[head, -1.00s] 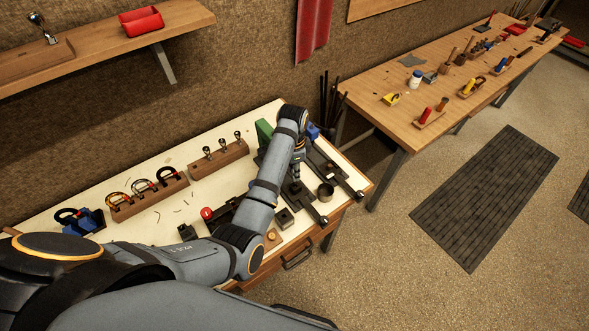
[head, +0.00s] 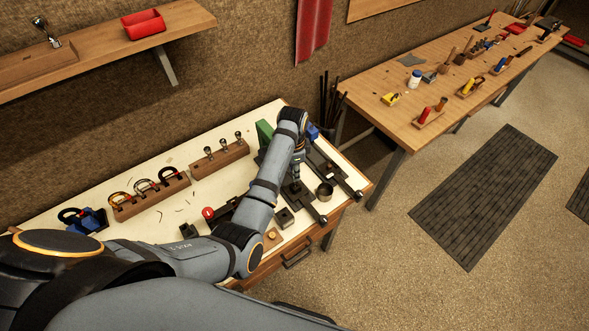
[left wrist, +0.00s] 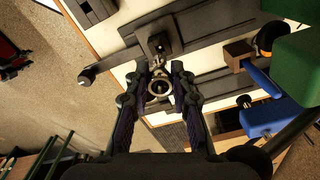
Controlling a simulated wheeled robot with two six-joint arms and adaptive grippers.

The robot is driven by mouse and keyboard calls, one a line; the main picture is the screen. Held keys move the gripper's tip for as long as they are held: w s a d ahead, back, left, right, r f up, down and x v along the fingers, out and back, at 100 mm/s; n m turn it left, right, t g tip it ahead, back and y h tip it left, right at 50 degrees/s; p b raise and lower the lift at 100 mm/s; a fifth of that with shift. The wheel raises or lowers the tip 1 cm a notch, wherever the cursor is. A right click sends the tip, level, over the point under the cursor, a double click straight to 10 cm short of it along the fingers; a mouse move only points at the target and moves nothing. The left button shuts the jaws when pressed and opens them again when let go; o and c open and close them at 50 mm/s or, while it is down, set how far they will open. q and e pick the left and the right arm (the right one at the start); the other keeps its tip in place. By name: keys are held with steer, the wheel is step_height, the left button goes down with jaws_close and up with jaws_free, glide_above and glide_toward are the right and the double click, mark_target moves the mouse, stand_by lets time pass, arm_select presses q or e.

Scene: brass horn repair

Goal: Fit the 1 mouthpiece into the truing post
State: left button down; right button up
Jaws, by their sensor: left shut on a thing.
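My left gripper (head: 297,180) hangs over the cream bench. It is shut on the mouthpiece (left wrist: 159,88), whose round metal rim shows between the fingertips in the left wrist view (left wrist: 160,77). A small dark square post with a hole (left wrist: 159,44), which looks like the truing post, stands on a dark base plate (head: 310,206) just beyond the fingertips. The mouthpiece's lower end is hidden, so I cannot tell whether it touches the post. My right gripper is not in view.
A wooden rack (head: 221,161) holds several silver mouthpieces. Another rack (head: 150,197) holds coloured horseshoe-shaped pieces. Green (left wrist: 298,65) and blue (left wrist: 266,118) parts are nearby.

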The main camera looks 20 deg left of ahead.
arm_select(q)
steer(key=shift+f+b, duration=0.45)
steer(key=shift+f, duration=1.4)
stand_by(0.3)
steer(key=c, duration=1.1)
jaws_free()
steer(key=shift+o, duration=0.2)
steer(key=shift+r, duration=3.8)
steer(key=shift+s, duration=0.1)
